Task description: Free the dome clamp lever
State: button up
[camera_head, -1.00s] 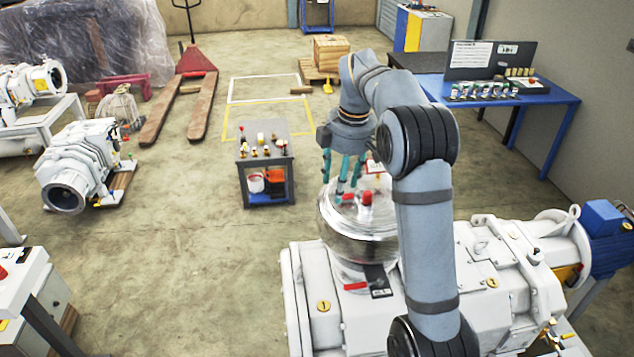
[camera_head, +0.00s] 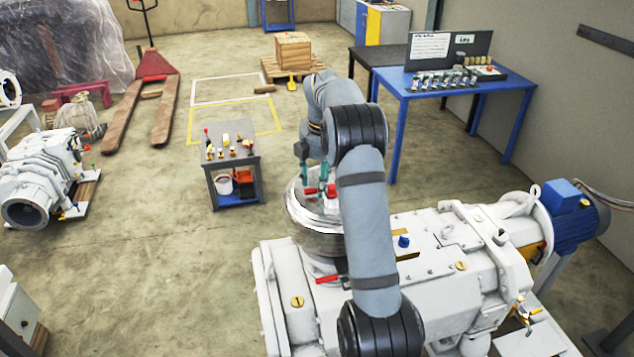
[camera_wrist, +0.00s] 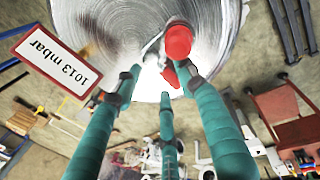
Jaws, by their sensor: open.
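The shiny metal dome (camera_head: 305,228) sits on the white pump body (camera_head: 285,300). It fills the top of the wrist view (camera_wrist: 130,20). A red knob (camera_wrist: 178,41) and a smaller red part (camera_wrist: 170,76) show at the dome there. In the head view a red piece (camera_head: 332,190) is at the dome's top, and a red handle (camera_head: 327,279) sticks out low at its foot. I cannot tell which is the clamp lever. My gripper (camera_head: 320,180) is open over the dome's top, its teal fingers (camera_wrist: 160,80) spread around the small red part. My arm hides the dome's right side.
A sign reading 1013 mbar (camera_wrist: 58,62) is beside the dome in the wrist view. A small cart with tools (camera_head: 232,150) stands behind left. A blue bench (camera_head: 400,110) is at the back right, a blue motor (camera_head: 575,210) at the right.

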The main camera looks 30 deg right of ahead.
jog(key=shift+f, duration=0.35)
jog(key=shift+c, duration=0.2)
